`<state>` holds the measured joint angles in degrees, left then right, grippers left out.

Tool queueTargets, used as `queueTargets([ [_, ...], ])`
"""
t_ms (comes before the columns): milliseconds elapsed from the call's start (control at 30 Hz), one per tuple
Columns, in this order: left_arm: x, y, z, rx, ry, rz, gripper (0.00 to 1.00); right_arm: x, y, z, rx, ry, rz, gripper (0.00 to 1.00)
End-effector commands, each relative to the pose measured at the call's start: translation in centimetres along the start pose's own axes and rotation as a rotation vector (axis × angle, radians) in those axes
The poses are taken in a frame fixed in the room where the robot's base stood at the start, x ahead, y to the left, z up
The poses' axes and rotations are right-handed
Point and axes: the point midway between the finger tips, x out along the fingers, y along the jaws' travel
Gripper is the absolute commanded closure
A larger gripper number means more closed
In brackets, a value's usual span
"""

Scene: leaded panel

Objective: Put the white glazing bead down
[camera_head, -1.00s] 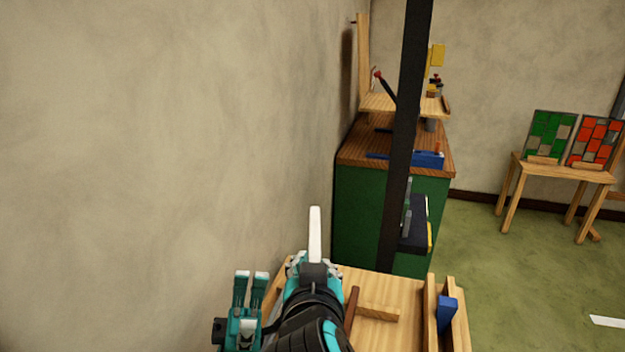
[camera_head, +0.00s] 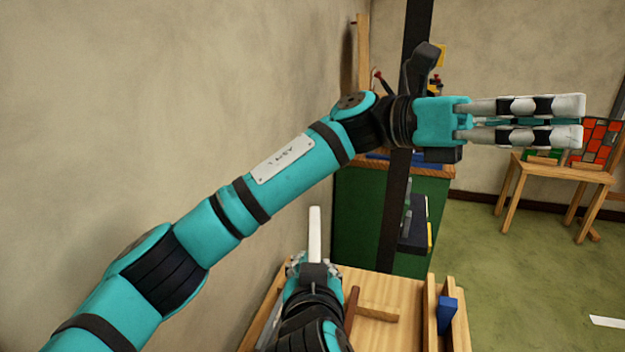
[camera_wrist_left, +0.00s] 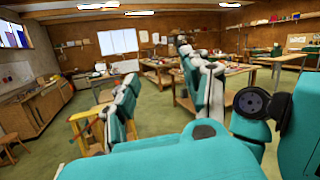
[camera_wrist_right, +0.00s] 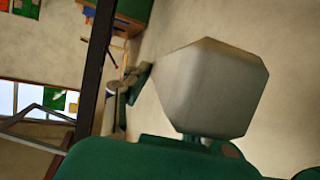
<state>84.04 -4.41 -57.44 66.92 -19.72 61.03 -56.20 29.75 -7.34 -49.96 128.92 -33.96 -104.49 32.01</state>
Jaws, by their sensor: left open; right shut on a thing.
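The white glazing bead (camera_head: 315,232) stands upright in my right gripper (camera_head: 314,266), which is shut on its lower part above the wooden bench. In the right wrist view the bead (camera_wrist_right: 205,90) fills the middle as a pale block. My left gripper (camera_head: 525,120) is raised at the right of the head view, with its fingers pointing right and nothing between them. In the left wrist view its two fingers (camera_wrist_left: 160,95) stand apart and empty. The left arm crosses the head view diagonally.
The wooden bench (camera_head: 390,335) has wooden strips and a blue block (camera_head: 446,315) on it. A green cabinet (camera_head: 350,220) stands behind, with a dark post (camera_head: 388,230) in front. A small table (camera_head: 530,170) with panels stands at right. A plain wall (camera_head: 150,100) closes the left.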

Motion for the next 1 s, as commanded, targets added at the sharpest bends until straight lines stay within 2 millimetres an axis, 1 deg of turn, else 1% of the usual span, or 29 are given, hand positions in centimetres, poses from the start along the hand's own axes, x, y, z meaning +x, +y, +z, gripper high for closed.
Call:
queueTargets([
  [33,2.5,-0.4,-1.8,0.136,0.151,-0.003,0.52,0.0,0.0,0.0,0.0,0.001,0.0,1.0],
  [67,3.5,-0.4,-3.0,0.216,0.233,-0.008,0.52,0.0,0.0,0.0,0.0,0.001,0.0,1.0],
  [100,4.5,-0.4,-4.7,0.324,0.343,-0.021,0.52,0.0,0.0,0.0,0.0,0.001,0.0,1.0],
  [133,4.9,-0.3,-6.0,0.403,0.427,-0.035,0.52,0.0,0.0,0.0,0.0,0.001,0.0,1.0],
  [200,5.2,0.2,-8.8,0.583,0.619,-0.08,0.52,0.0,0.0,0.0,0.0,0.001,0.0,1.0],
  [267,4.4,0.8,-10.8,0.73,0.787,-0.134,0.52,0.0,0.0,0.0,0.0,0.001,0.0,1.0],
  [300,3.4,1.4,-11.9,0.822,0.901,-0.178,0.52,0.0,0.0,0.0,0.0,0.001,0.0,1.0],
  [367,0.7,2.3,-13.0,0.943,1.08,-0.257,0.52,0.0,0.0,0.0,0.0,0.001,0.0,1.0],
  [400,-1.9,2.8,-13.3,0.999,1.196,-0.313,0.52,0.0,0.0,0.0,0.0,0.001,0.0,1.0],
  [433,-3.7,3.1,-13.4,1.022,1.263,-0.348,0.52,0.0,0.0,0.0,0.0,0.001,0.0,1.0],
  [467,-5.5,3.3,-13.3,1.034,1.322,-0.381,0.52,0.0,0.0,0.0,0.0,0.001,0.0,1.0],
  [500,-7.9,3.4,-13.1,1.037,1.393,-0.419,0.52,0.0,0.0,0.0,0.0,0.001,0.0,1.0],
  [567,-11.5,3.2,-12.5,1.022,1.482,-0.468,0.52,0.0,0.0,0.0,0.0,0.001,0.0,1.0],
  [600,-13.8,3.0,-12.0,1.002,1.531,-0.496,0.52,0.0,0.0,0.0,0.0,0.001,0.0,1.0],
  [667,-17.1,2.4,-11.3,0.962,1.595,-0.531,0.52,0.0,0.0,0.0,0.0,0.001,0.0,1.0],
  [700,-19.0,1.9,-10.8,0.931,1.628,-0.551,0.52,0.0,0.0,0.0,0.0,0.001,0.0,1.0],
  [800,-23.1,0.6,-9.8,0.856,1.69,-0.587,0.52,0.0,0.0,0.0,0.0,0.001,0.0,1.0],
  [833,-24.2,0.1,-9.5,0.834,1.703,-0.596,0.52,0.0,0.0,0.0,0.0,0.001,0.0,1.0],
  [900,-26.1,-0.7,-9.0,0.793,1.726,-0.611,0.52,0.0,0.0,0.0,0.0,0.001,0.0,1.0],
  [1000,-27.8,-1.6,-8.4,0.752,1.745,-0.625,0.52,0.0,0.0,0.0,0.0,0.001,0.0,1.0],
])
